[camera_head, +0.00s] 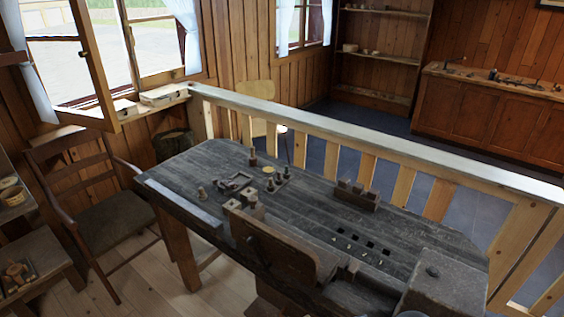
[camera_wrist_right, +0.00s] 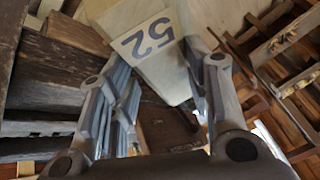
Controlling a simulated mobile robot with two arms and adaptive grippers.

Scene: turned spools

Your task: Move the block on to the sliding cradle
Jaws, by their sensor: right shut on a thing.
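In the right wrist view my right gripper (camera_wrist_right: 165,75) has its two fingers on either side of a pale block (camera_wrist_right: 130,14) with a label marked 52. The fingers are closed on it, and its far end runs out of the top of the picture. Neither gripper can be made out in the head view. I cannot tell for sure which thing is the sliding cradle. A pale block-like piece (camera_head: 234,206) stands at the near left edge of the dark workbench (camera_head: 310,215).
Several small turned pieces stand around a yellow disc (camera_head: 268,170) on the bench. A dark notched wooden piece (camera_head: 356,194) stands at its back, near several square holes. A railing (camera_head: 380,146) runs behind. A wooden chair (camera_head: 88,205) stands left. The bench middle is mostly clear.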

